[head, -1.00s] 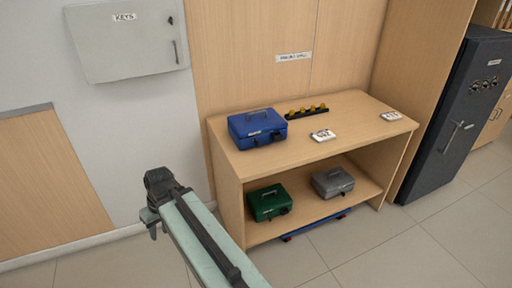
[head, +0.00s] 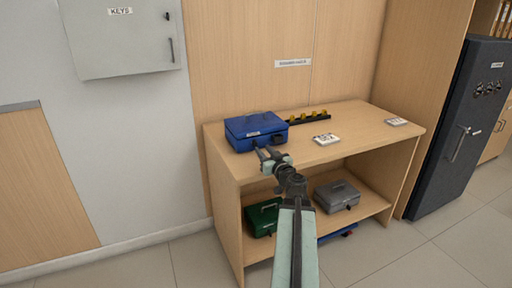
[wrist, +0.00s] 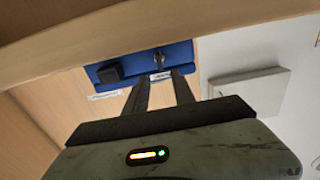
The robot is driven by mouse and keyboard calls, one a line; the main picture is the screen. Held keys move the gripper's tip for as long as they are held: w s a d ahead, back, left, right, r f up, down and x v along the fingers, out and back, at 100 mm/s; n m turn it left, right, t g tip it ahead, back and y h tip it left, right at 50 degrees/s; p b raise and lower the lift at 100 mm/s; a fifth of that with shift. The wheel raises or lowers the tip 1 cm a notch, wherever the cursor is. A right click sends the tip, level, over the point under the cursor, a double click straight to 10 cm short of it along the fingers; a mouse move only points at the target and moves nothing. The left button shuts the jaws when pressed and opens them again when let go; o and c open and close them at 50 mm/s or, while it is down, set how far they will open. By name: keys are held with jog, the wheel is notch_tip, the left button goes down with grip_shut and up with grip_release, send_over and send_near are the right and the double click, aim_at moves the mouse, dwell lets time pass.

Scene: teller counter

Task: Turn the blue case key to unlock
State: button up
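The blue case (head: 250,132) sits closed on the left part of the wooden counter top. In the wrist view the blue case (wrist: 143,58) shows its front, with a black block-like fitting (wrist: 109,74), a white label, and a small dark key or lock fitting (wrist: 159,61). Whether this is a key, and its angle, is too small to tell. My gripper (head: 267,156) is close in front of the case, by the counter's front edge. In the wrist view my gripper (wrist: 158,76) is open, its fingers apart and empty, pointing at the label and small fitting. Contact with the case is not visible.
The counter (head: 345,140) has its front edge near my gripper. A black rack with yellow pieces (head: 308,117) and white signs (head: 326,139) stand to the right. A green case (head: 262,217) and grey case (head: 336,196) are on the lower shelf.

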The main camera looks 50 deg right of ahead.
aim_at(257, 143)
jog(key=x, duration=0.6)
jog(key=shift+w, duration=0.3)
grip_shut()
jog(key=shift+a, duration=0.1)
jog(key=shift+m, duration=0.6)
jog(key=shift+s+d+m, duration=0.1)
jog(key=shift+d+m, duration=0.1)
jog(key=shift+m, duration=0.9)
jog(key=shift+d+m, duration=0.15)
jog(key=shift+m, duration=0.95)
jog(key=shift+f, duration=0.1)
